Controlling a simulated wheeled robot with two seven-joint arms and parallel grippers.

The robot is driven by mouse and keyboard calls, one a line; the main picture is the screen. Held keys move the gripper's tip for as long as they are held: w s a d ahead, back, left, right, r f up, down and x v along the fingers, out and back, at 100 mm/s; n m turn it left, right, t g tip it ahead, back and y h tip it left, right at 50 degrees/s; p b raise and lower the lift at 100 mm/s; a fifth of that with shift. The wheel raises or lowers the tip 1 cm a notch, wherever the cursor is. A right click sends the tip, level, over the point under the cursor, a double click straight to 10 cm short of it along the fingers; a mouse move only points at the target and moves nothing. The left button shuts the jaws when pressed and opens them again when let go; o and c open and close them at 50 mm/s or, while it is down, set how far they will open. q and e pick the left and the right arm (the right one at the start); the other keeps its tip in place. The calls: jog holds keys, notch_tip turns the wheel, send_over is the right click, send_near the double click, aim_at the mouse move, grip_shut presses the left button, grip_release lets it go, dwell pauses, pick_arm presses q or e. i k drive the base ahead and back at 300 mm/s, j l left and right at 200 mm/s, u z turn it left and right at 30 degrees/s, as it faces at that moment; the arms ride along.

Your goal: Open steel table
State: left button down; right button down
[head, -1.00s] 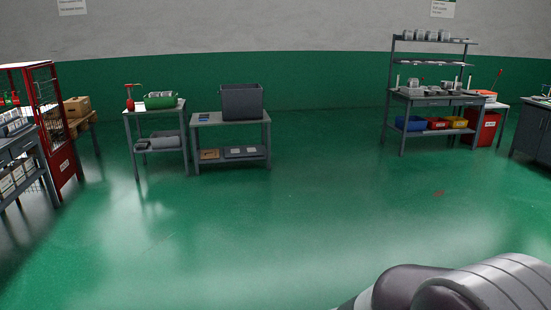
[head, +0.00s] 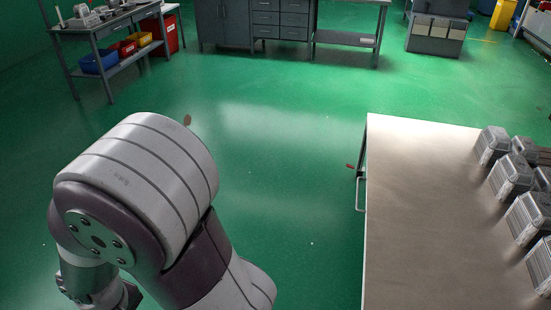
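A steel table (head: 420,180) with a bare, brushed metal top fills the right side of the head view. A thin bar handle (head: 360,190) stands out from its left side, just below the top's edge. The front of any drawer under the top is hidden at this angle. One of my arms, large and grey-white, rises at the lower left, apart from the table. Neither gripper shows clearly; the arm's lower part runs out of the bottom of the picture.
Several grey lidded metal containers (head: 490,145) stand along the table's right side. Green floor is free left of the table. A workbench (head: 112,22) with coloured bins stands at the upper left. Dark cabinets (head: 225,25) and a grey bench (head: 347,40) line the back.

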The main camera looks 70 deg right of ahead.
aim_at(439, 236)
jog(key=z, duration=0.45)
jog(key=i+z, duration=0.1)
jog(key=z, duration=0.4)
jog(key=j+z, duration=0.1)
jog(key=z, duration=0.35)
jog(key=j+z, duration=0.1)
jog(key=z, duration=0.4)
jog(key=i+j+z, duration=0.1)
jog(key=z, duration=0.85)
jog(key=j+z, duration=0.15)
jog(key=z, duration=0.3)
jog(key=i+j+u, duration=0.15)
jog(key=i, duration=0.55)
jog(key=i+u, duration=0.15)
jog(key=i, duration=0.6)
jog(key=i+j+z, duration=0.1)
jog(key=i+z, duration=0.25)
jog(key=i+j+z, duration=0.2)
jog(key=i+z, duration=0.15)
jog(key=i+j+z, duration=0.35)
